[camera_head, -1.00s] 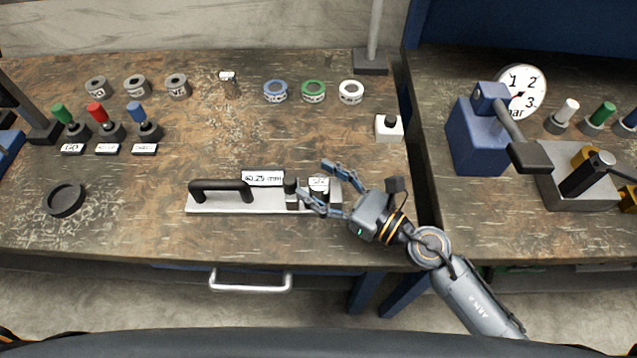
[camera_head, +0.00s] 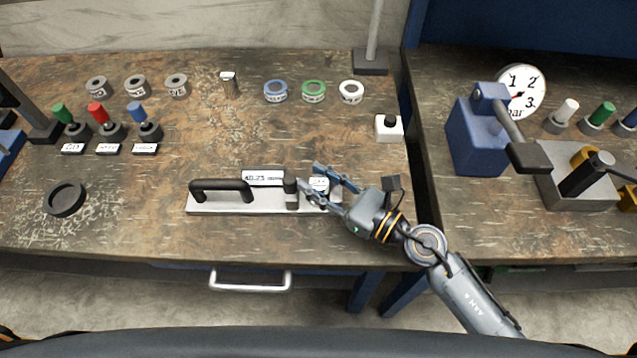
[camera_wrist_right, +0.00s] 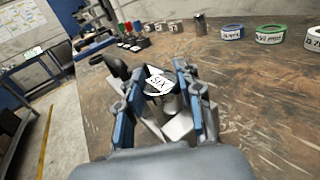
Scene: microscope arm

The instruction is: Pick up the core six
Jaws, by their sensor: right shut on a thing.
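The core six (camera_wrist_right: 158,84) shows in the right wrist view as a small piece with a white label reading "SIX", between the two fingers. In the head view the core six (camera_head: 318,184) stands at the right part of a flat metal gauge with a black handle (camera_head: 221,188). My right gripper (camera_head: 311,178) reaches in from the right and is shut on the core six; its fingers (camera_wrist_right: 155,88) lie on both sides of it in the wrist view. The core's lower part is partly hidden by the fingers. My left gripper is not in view.
The gauge display (camera_head: 263,178) reads about 40.23. Grey rings (camera_head: 137,85), coloured rings (camera_head: 313,91) and coloured-tipped pieces (camera_head: 103,122) stand farther back. A blue press (camera_head: 477,135) stands on the right bench.

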